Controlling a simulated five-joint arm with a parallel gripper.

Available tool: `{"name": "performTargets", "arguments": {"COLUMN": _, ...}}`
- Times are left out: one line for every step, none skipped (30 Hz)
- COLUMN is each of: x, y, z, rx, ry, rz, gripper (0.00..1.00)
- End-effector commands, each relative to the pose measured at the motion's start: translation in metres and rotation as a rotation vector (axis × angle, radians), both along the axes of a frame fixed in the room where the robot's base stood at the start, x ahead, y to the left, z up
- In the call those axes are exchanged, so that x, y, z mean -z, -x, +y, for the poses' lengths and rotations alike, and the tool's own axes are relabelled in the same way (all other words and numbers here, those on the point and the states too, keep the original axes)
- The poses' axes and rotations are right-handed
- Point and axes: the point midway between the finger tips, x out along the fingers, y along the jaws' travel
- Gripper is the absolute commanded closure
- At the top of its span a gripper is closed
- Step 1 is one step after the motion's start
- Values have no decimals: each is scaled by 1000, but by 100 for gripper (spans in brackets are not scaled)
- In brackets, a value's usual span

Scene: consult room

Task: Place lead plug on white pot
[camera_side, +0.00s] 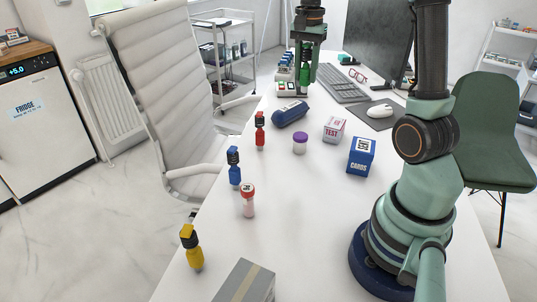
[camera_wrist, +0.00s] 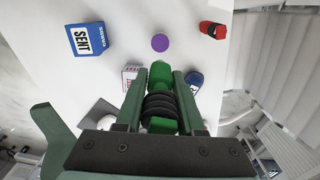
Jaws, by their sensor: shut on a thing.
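My gripper (camera_side: 306,88) hangs over the far part of the white desk, beside a small device with coloured buttons. It is shut on the green lead plug (camera_side: 305,73). In the wrist view the plug's black ribbed body (camera_wrist: 160,108) sits between the two fingers of my gripper (camera_wrist: 159,76), its green end pointing outward. The white pot (camera_side: 300,145) stands upright on the desk, nearer the side camera, with a purple lid. From the wrist only its purple lid (camera_wrist: 160,42) shows, beyond the plug and apart from it.
A blue case (camera_side: 290,113) lies between my gripper and the pot. A TEST box (camera_side: 334,129) and a blue CARDS box (camera_side: 361,156) stand right of the pot. Red (camera_side: 260,130), blue (camera_side: 234,166) and yellow (camera_side: 191,247) plugs line the left edge, with a red-capped tube (camera_side: 248,201).

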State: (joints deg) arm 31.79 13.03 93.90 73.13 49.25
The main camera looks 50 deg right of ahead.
Motion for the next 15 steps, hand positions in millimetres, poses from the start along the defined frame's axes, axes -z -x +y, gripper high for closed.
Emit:
{"name": "performTargets", "arguments": {"x": 13, "y": 1, "z": 1, "rx": -1, "ry": -2, "rz": 4, "gripper": 100}}
{"name": "performTargets", "arguments": {"x": 21, "y": 1, "z": 1, "rx": -1, "ry": -3, "rz": 5, "gripper": 100}}
{"name": "performTargets", "arguments": {"x": 31, "y": 1, "z": 1, "rx": -1, "ry": -3, "rz": 6, "gripper": 100}}
{"name": "performTargets", "arguments": {"x": 38, "y": 1, "z": 1, "rx": -1, "ry": -3, "rz": 5, "gripper": 100}}
{"name": "performTargets", "arguments": {"x": 45, "y": 1, "z": 1, "rx": -1, "ry": -2, "rz": 4, "gripper": 100}}
{"name": "performTargets", "arguments": {"x": 55, "y": 1, "z": 1, "rx": -1, "ry": -2, "rz": 4, "gripper": 100}}
{"name": "performTargets", "arguments": {"x": 61, "y": 1, "z": 1, "rx": -1, "ry": -3, "rz": 5, "gripper": 100}}
{"name": "performTargets", "arguments": {"x": 67, "y": 0, "z": 1, "rx": -2, "ry": -2, "rz": 3, "gripper": 100}}
{"name": "performTargets", "arguments": {"x": 75, "y": 0, "z": 1, "rx": -2, "ry": -2, "rz": 3, "gripper": 100}}
{"name": "performTargets", "arguments": {"x": 79, "y": 1, "z": 1, "rx": -2, "ry": -2, "rz": 3, "gripper": 100}}
{"name": "performTargets", "arguments": {"x": 84, "y": 0, "z": 1, "rx": -2, "ry": -2, "rz": 2, "gripper": 100}}
{"name": "performTargets", "arguments": {"x": 88, "y": 0, "z": 1, "rx": -2, "ry": -1, "rz": 2, "gripper": 100}}
{"name": "performTargets", "arguments": {"x": 91, "y": 0, "z": 0, "rx": -2, "ry": -1, "rz": 1, "gripper": 100}}
{"name": "performTargets", "arguments": {"x": 93, "y": 0, "z": 0, "rx": -2, "ry": 0, "rz": 0, "gripper": 100}}
{"name": "performTargets", "arguments": {"x": 95, "y": 0, "z": 0, "rx": -2, "ry": 0, "rz": 0, "gripper": 100}}
